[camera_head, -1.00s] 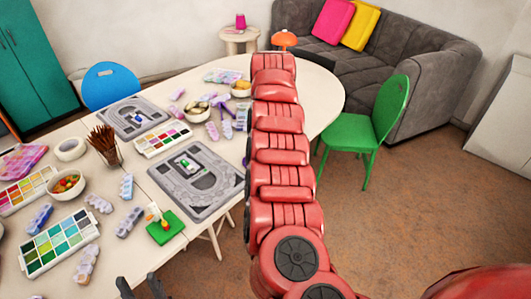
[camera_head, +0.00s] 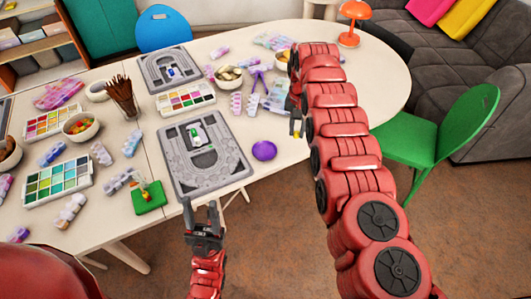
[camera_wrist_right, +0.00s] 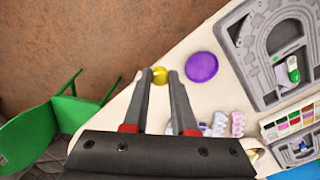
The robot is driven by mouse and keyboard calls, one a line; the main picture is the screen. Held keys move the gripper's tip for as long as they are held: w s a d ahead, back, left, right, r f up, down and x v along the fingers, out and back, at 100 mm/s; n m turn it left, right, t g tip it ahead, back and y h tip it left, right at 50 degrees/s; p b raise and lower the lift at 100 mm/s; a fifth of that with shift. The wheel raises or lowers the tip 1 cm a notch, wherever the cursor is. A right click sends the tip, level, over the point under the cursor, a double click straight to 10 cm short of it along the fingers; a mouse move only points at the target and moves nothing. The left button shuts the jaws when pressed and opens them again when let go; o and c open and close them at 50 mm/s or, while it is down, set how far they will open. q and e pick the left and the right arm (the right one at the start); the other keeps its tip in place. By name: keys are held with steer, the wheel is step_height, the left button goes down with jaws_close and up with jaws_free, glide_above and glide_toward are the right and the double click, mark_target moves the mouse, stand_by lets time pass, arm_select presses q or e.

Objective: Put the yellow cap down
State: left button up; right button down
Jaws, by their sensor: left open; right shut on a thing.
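The small yellow cap (camera_wrist_right: 160,75) is pinched between the fingertips of my right gripper (camera_wrist_right: 160,78) in the right wrist view. In the head view the cap (camera_head: 297,132) shows as a small yellowish spot below the right gripper (camera_head: 296,112), over the right part of the table. I cannot tell whether the cap touches the table. My left gripper (camera_head: 199,212) is open and empty, in front of the table's near edge and below the near grey board (camera_head: 178,182).
A purple disc (camera_head: 264,150) lies on the table (camera_head: 275,185) beside the near board and left of the cap. Bowls and bead boxes lie behind. The table's near edge and a green chair (camera_head: 450,130) are close by.

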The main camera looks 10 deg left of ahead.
steer(key=s+a+f+m+b, duration=0.1)
steer(key=s+a+f, duration=0.2)
steer(key=a+f, duration=0.3)
steer(key=s+a+f+m+b, duration=0.1)
steer(key=s+a+f, duration=0.3)
steer(key=a+f, duration=0.3)
steer(key=shift+a+f+m, duration=0.3)
steer(key=shift+a+m, duration=0.1)
steer(key=shift+a, duration=0.65)
stand_by(0.6)
